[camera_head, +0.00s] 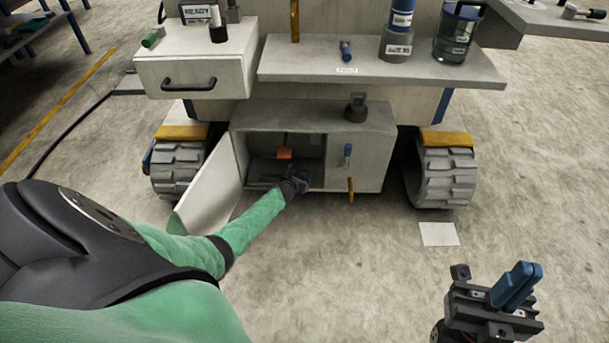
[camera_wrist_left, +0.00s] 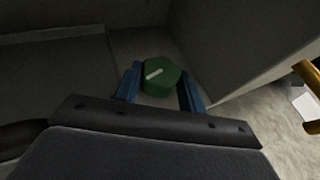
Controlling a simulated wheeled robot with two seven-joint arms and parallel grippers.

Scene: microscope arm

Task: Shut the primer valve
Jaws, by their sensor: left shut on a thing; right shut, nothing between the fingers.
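The primer valve appears as a dark green knob (camera_wrist_left: 162,76) with a pale bar mark in the left wrist view. The mark lies tilted, its right end higher. My left gripper (camera_wrist_left: 160,92) has its blue fingers on both sides of the knob and is shut on it. In the head view my left arm reaches into the open lower cabinet (camera_head: 262,118), with the left gripper (camera_head: 297,181) at the right side of its opening, hiding most of the knob. My right gripper (camera_head: 516,286) is shut and empty at the lower right, away from the cabinet.
The cabinet door (camera_head: 212,186) hangs open to the left beside my forearm. An orange-red part (camera_head: 284,153) is inside the cabinet. A blue handle (camera_head: 347,154) and a yellow handle (camera_head: 351,188) sit on the panel right of the opening. A shelf (camera_head: 400,72) overhangs above.

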